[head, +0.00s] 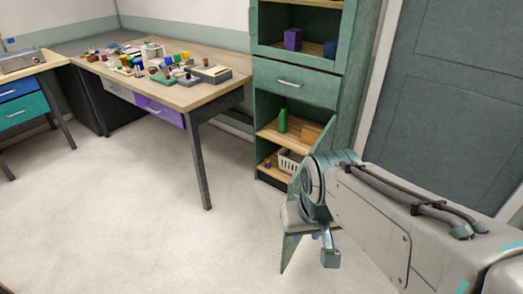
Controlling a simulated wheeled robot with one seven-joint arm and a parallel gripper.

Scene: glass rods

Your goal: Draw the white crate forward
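The white crate (289,163) is a small slatted basket on the lowest visible shelf of the green cabinet, at the right of the shelf. My gripper (328,252) is in front of the cabinet, nearer to me and lower in the picture than the crate. It is apart from the crate.
The cabinet's bottom shelf (269,164) also holds small items left of the crate. A green bottle (283,120) stands on the shelf above. A cluttered wooden table (190,98) stands to the left. The pale floor (130,220) before it is clear.

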